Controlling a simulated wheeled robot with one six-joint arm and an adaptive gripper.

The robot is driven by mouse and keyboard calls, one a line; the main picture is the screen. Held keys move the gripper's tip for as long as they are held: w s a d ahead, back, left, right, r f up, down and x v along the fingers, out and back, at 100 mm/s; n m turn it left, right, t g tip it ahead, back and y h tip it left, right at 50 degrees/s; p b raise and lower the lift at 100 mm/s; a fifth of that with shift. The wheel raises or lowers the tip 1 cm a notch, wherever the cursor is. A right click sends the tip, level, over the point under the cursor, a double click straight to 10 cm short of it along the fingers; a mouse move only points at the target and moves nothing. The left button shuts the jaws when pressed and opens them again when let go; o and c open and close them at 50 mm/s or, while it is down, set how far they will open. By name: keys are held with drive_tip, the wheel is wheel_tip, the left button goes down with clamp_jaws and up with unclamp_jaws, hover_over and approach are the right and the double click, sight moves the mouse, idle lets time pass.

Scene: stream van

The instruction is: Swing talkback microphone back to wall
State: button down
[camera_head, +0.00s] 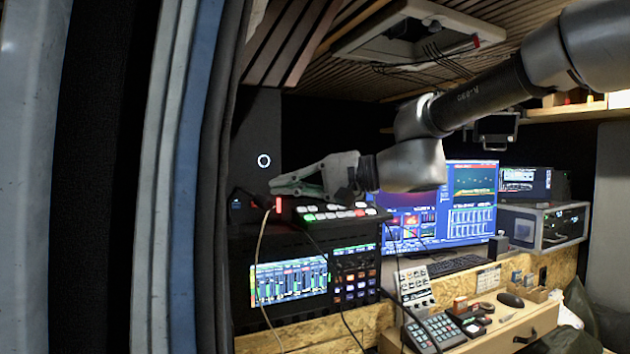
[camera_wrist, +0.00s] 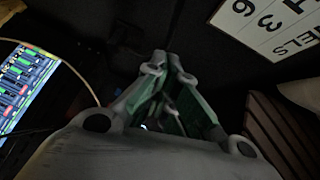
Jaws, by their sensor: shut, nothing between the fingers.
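I cannot pick out the talkback microphone for certain. A small dark piece with a red strip (camera_head: 278,204) stands just below my fingertips, at the left end of the button panel. It may be part of the microphone, but I cannot tell. My gripper (camera_head: 273,186) reaches left above that panel, close to the dark wall (camera_head: 258,135). Its fingers are shut and empty. In the wrist view the fingertips (camera_wrist: 168,64) point into a dark area, and no microphone shows clearly between or ahead of them.
A button panel (camera_head: 335,213) sits under my gripper, above a rack with a lit screen (camera_head: 289,281). A thin pale cable (camera_head: 260,250) hangs at its left. Large monitors (camera_head: 470,205) stand behind. A white lettered sign (camera_wrist: 275,22) shows in the wrist view.

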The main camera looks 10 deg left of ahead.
drive_tip(key=s+a, duration=0.2)
drive_tip(key=shift+s+a+f, duration=0.2)
drive_tip(key=shift+a+f, duration=0.1)
drive_tip(key=shift+s+a, duration=0.65)
drive_tip(key=shift+s, duration=0.2)
